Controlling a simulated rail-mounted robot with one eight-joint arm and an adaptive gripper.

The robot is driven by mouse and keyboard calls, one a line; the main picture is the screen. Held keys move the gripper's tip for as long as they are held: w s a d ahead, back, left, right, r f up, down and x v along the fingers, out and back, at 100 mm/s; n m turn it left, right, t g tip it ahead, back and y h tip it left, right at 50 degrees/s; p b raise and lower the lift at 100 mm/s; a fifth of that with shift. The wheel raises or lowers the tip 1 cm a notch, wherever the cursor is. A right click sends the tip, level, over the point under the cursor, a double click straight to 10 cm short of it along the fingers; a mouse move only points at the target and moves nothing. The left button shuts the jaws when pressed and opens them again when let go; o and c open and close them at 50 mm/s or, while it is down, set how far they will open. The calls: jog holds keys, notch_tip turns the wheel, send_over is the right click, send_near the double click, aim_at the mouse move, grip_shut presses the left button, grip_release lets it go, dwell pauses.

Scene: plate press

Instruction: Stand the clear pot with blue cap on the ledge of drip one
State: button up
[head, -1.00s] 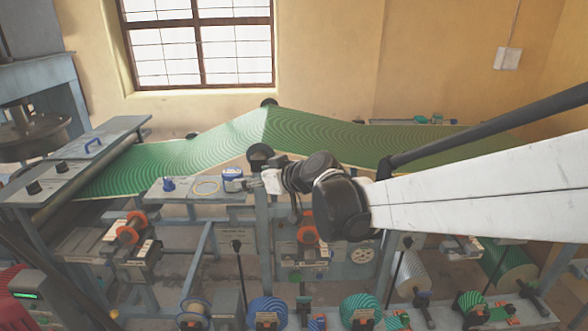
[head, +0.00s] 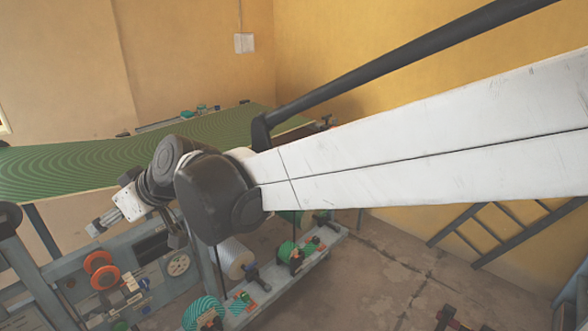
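My gripper (head: 98,226) is at the left of the head view, at the end of my dark wrist and white arm, above the grey frame of the machine. It is small and partly merged with the wrist, so its finger opening cannot be made out. I cannot make out the clear pot with blue cap in this view, nor tell whether anything is between the fingers. Drip one and its ledge cannot be picked out.
The green patterned web (head: 70,170) runs across the back left. Below my gripper are an orange spool (head: 101,270) and a grey frame. Teal rolls (head: 203,313) and a pale roll (head: 236,258) sit lower centre. A dark ladder-like rack (head: 490,235) stands right; bare floor (head: 370,280) lies before it.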

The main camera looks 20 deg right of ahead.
jog(key=s+d+f+m+h, duration=0.2)
jog(key=s+d, duration=0.4)
jog(key=d, duration=0.5)
jog(key=s+d+f+m+h, duration=0.3)
jog(key=s+d, duration=0.3)
jog(key=d, duration=0.6)
jog(key=s+d+f+m+h, duration=0.2)
jog(key=s+d, duration=0.4)
jog(key=d, duration=0.5)
jog(key=m+h, duration=0.1)
jog(key=m, duration=0.1)
jog(key=shift+s+d+f+m+t+h, duration=0.2)
jog(key=shift+d+m+t+h, duration=0.1)
jog(key=shift+m+h, duration=0.1)
